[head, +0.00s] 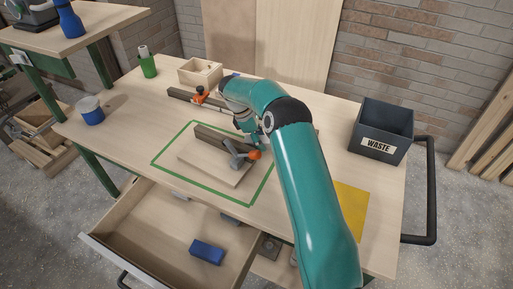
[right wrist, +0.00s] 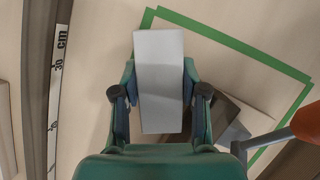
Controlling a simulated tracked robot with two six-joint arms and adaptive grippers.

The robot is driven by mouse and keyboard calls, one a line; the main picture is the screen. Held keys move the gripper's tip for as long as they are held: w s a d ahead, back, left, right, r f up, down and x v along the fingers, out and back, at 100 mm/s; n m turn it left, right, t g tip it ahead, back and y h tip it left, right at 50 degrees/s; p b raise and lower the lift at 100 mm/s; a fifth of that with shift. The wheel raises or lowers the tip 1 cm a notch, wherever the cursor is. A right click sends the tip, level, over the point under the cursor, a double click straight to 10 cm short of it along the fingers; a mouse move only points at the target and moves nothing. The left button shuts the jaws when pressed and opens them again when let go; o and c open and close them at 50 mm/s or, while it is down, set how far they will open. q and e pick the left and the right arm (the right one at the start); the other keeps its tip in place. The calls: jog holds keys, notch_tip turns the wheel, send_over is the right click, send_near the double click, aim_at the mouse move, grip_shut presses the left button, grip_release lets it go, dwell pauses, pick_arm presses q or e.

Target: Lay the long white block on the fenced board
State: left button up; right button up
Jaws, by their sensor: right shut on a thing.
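The long white block (right wrist: 158,75) is held between the two fingers of my right gripper (right wrist: 158,92) in the right wrist view, with its long side pointing away from the wrist. In the head view my right gripper (head: 243,118) is mostly hidden by its own arm, and I cannot make out the block there. The fenced board (head: 207,164) lies inside a green outline on the bench, with a dark fence (head: 210,137) along its far side. The gripper is near the fence's right end, beyond the board. My left gripper is not in view.
A clamp with an orange knob (head: 255,155) stands at the board's right. A ruled rail with an orange stop (head: 199,94) runs behind it. An open drawer (head: 165,235) juts out in front.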

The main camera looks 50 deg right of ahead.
jog(key=shift+f, duration=1.2)
jog(key=o, duration=0.9)
jog(key=shift+c, duration=0.2)
